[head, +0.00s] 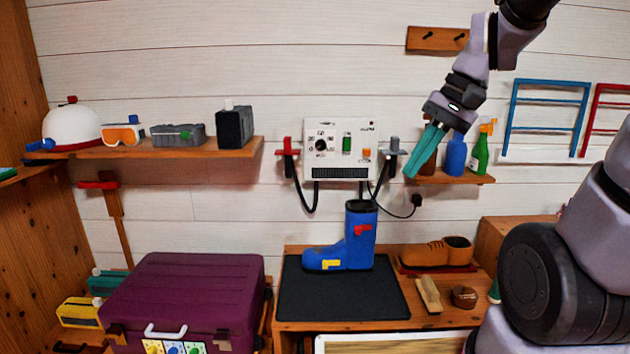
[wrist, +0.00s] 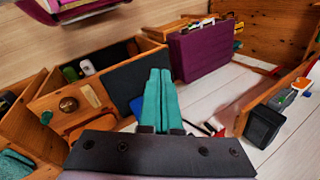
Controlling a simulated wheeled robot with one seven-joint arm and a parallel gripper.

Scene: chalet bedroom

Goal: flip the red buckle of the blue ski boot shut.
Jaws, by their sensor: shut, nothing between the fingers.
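The blue ski boot (head: 345,250) stands upright on the black mat (head: 330,305), its toe pointing left. Its red buckle (head: 362,230) is on the upper shaft; whether the lever stands out or lies flat is too small to tell. A yellow buckle (head: 331,265) is low on the foot. My gripper (head: 412,172) is shut and empty, above and right of the boot in the head view, well apart from it. In the wrist view the teal fingers (wrist: 159,76) lie together, and only a blue patch of the boot (wrist: 137,106) shows beside them; the red buckle is not visible there.
A white control box (head: 340,150) with hanging black cables is on the wall behind the boot. A brown shoe (head: 437,251), a brush (head: 429,294) and a purple suitcase (head: 190,295) flank the mat. A small shelf with bottles (head: 480,150) is close by my gripper.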

